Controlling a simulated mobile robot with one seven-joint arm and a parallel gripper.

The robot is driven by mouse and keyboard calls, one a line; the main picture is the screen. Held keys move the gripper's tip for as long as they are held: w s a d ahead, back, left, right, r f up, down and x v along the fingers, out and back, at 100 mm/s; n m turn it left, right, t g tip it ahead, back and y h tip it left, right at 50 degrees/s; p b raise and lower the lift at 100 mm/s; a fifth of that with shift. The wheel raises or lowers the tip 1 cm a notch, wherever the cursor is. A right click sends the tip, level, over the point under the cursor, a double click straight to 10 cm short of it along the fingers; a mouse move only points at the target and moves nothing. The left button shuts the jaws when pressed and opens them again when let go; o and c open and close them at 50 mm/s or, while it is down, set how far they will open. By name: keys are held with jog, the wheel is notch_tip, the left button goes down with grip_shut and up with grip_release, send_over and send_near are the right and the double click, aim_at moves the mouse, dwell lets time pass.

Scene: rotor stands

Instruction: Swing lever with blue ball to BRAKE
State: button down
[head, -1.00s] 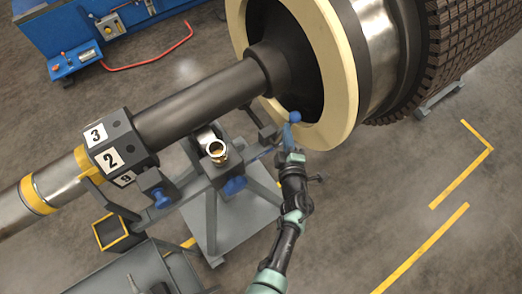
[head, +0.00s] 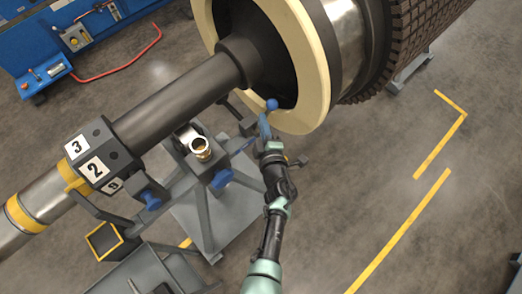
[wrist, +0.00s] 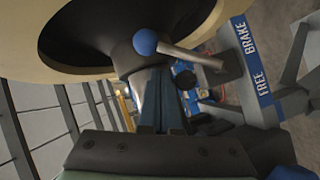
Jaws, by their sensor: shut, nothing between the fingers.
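The blue ball (head: 271,104) sits on the lever's end in front of the rotor's cream ring. In the wrist view the blue ball (wrist: 145,41) is at the left end of a grey lever rod (wrist: 190,54), which runs right to a dark block. A blue plate (wrist: 250,58) beside that block reads FREE at its lower end and BRAKE at its upper end. My gripper (head: 265,122) is shut and empty, its blue fingers close by the ball. The fingertips also show in the wrist view (wrist: 155,78), just below the ball; whether they touch is unclear.
The rotor shaft (head: 180,95) and cream ring (head: 315,65) lie close above my gripper. Floor with yellow lines (head: 400,230) is open to the right.

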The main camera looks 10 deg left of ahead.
jog(key=r+p+v, duration=0.1)
jog(key=p+v, duration=0.1)
jog(key=v, duration=0.9)
jog(key=shift+a+r+p, duration=0.3)
jog(key=shift+r, duration=0.1)
jog(key=shift+s, duration=0.15)
